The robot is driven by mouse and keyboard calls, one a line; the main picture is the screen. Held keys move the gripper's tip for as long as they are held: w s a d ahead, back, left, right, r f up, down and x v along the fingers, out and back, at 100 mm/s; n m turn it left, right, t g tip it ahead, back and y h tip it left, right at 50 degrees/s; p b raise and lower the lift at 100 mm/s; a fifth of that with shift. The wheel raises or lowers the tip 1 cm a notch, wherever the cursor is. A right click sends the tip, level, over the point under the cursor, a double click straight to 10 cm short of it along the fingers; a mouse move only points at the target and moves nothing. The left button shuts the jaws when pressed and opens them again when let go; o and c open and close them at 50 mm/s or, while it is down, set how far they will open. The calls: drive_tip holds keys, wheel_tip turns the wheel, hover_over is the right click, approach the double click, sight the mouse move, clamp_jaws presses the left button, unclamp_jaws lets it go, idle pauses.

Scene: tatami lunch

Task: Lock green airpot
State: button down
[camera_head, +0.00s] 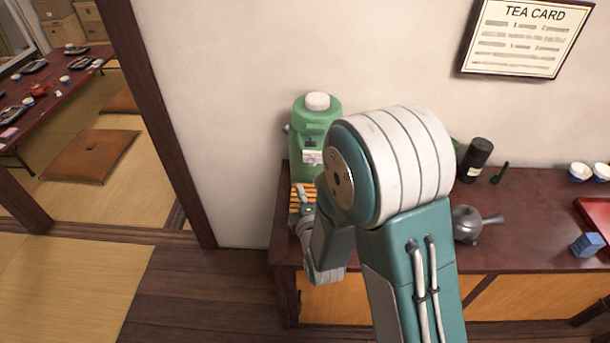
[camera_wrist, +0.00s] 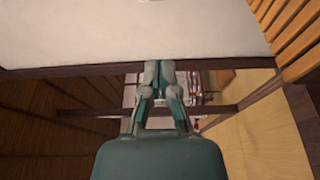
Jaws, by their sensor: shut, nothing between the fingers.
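The green airpot (camera_head: 308,130) stands upright against the wall at the left end of the dark red counter. It has a white round top, and a dark and white panel on its front. My arm hides part of its right side, and I cannot tell the state of its lock. My gripper (camera_head: 301,188) is just below and in front of the airpot in the head view, over the slatted wooden rack (camera_head: 297,202). In the wrist view my gripper (camera_wrist: 159,66) has its fingers together with nothing between them. The airpot is not visible there.
A wooden post (camera_head: 165,130) stands left of the counter. My arm covers the counter's middle.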

sight(311, 165)
drive_tip(key=w, duration=0.8)
drive_tip(key=shift+w+d, duration=0.2)
drive_tip(key=shift+w, duration=0.2)
drive_tip(key=shift+d, duration=1.3)
drive_tip(key=shift+a, duration=0.15)
